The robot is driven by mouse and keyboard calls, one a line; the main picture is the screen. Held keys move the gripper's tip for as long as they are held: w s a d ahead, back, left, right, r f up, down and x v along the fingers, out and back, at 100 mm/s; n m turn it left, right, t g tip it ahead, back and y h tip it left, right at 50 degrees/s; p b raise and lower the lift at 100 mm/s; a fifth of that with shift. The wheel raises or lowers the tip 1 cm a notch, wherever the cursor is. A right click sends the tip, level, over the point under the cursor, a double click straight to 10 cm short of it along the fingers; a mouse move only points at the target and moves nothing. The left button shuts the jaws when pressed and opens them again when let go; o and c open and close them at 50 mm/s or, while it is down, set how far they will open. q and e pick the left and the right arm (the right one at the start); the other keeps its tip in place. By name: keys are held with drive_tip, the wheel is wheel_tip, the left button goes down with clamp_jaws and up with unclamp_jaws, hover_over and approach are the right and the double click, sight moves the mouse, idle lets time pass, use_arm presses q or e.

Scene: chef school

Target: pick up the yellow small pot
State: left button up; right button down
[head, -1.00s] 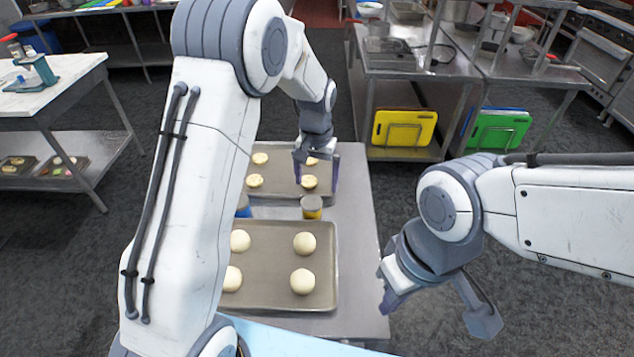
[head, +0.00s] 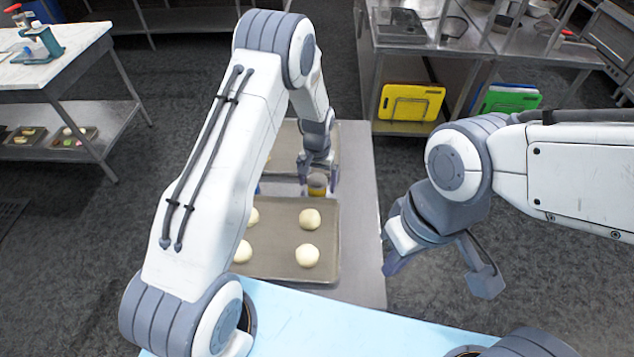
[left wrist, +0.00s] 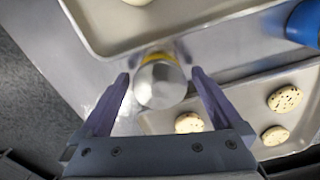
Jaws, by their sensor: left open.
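The yellow small pot (head: 317,186) has a pale metallic top and stands on the metal table between two baking trays. My left gripper (head: 318,172) is right by it and partly covers it in the head view. In the left wrist view, the pot (left wrist: 160,84) lies between the fingertips of my open left gripper (left wrist: 160,76), with a visible gap on each side. A yellow band shows at its far edge. My right gripper (head: 439,270) is open and empty, to the right of the table.
The near tray (head: 325,270) holds pale dough balls. The far tray (head: 346,143) is partly hidden by my left arm; its speckled cookies show in the left wrist view. A blue pot (left wrist: 304,22) stands near the trays. The table's right strip (head: 362,215) is clear.

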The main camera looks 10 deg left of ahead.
use_arm(q)
drive_tip(key=c, duration=1.4)
drive_tip(key=shift+c, duration=0.6)
drive_tip(key=shift+r, duration=0.15)
